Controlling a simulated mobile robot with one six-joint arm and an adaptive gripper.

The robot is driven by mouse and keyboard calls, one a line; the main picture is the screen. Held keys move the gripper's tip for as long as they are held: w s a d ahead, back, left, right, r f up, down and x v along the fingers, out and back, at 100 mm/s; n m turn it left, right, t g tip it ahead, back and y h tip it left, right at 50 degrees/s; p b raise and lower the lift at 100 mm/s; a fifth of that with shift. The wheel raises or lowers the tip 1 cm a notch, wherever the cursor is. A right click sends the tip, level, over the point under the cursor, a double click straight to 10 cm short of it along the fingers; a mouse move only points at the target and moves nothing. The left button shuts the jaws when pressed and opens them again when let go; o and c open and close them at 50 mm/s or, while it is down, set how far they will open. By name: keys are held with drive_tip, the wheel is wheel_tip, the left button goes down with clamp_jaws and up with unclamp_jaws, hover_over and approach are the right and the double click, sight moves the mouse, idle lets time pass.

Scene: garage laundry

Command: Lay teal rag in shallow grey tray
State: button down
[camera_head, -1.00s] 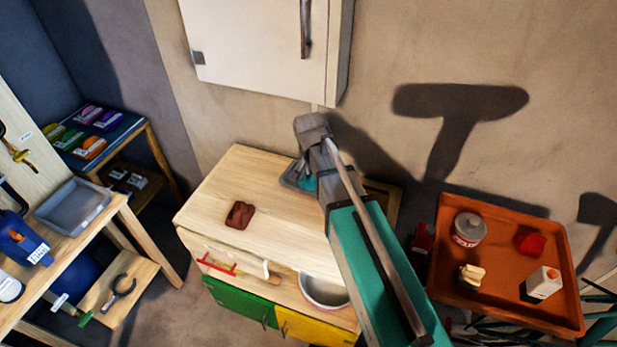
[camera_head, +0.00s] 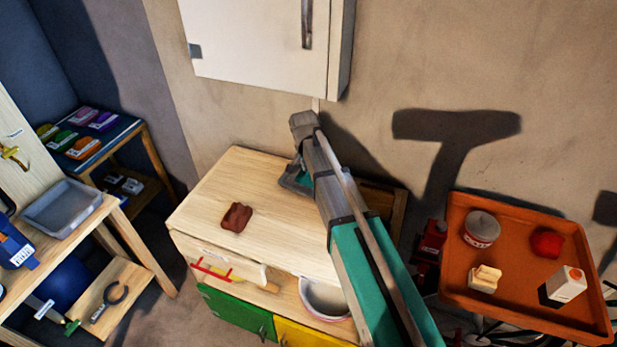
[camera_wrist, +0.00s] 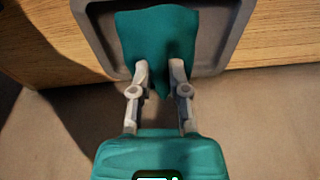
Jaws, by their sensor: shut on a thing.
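The teal rag (camera_wrist: 158,40) hangs between the fingers of my gripper (camera_wrist: 158,72), which is shut on it. In the wrist view the rag is over a shallow grey tray (camera_wrist: 232,40) with a raised rim.
A crumpled brown cloth (camera_head: 236,216) lies on the cabinet top (camera_head: 205,197). A white wall cupboard (camera_head: 255,40) hangs above. An orange tray (camera_head: 500,275) with a can, a red item and small containers stands at the right. A white bowl (camera_head: 325,298) is below the cabinet top.

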sight(308, 175)
drive_tip(key=shift+f, duration=0.1)
drive_tip(key=shift+w+f+b, duration=0.45)
drive_tip(key=shift+f+b, duration=0.05)
drive_tip(key=shift+b, duration=0.1)
drive_tip(key=shift+f+b, duration=1.4)
drive_tip(key=shift+f, duration=0.15)
drive_tip(key=c, duration=0.6)
unclamp_jaws()
drive_tip(key=r+p, duration=0.4)
drive_tip(key=s+r+p, duration=0.1)
drive_tip(key=r+p, duration=0.3)
drive_tip(key=a+r+p, duration=0.1)
drive_tip(key=r+p, duration=0.3)
drive_tip(key=shift+s+r, duration=0.1)
drive_tip(key=shift+s, duration=0.2)
